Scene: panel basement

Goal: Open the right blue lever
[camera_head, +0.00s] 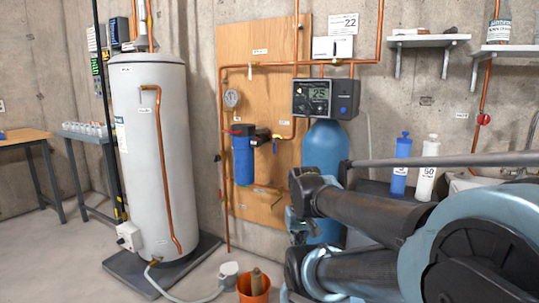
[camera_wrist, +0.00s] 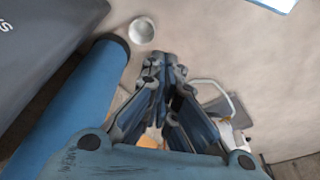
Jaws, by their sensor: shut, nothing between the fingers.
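My gripper (camera_wrist: 162,62) shows in the wrist view with its two dark fingers together at the tips and nothing held. In the head view my arm reaches in from the right, and its end is in front of the large blue tank (camera_head: 327,150). The gripper's fingers cannot be made out clearly there. I cannot pick out the right blue lever for certain in either view; it may be hidden behind my arm or too small. A blue filter housing (camera_head: 243,165) hangs on the wooden board (camera_head: 262,85), with a small blue part near its right fitting.
A white water heater (camera_head: 152,150) stands at the left on a dark base. A grey control box (camera_head: 312,98) tops the blue tank. An orange bucket (camera_head: 254,292) is on the floor. Blue (camera_head: 401,163) and white (camera_head: 427,168) bottles stand at the right. Copper pipes cross the wall.

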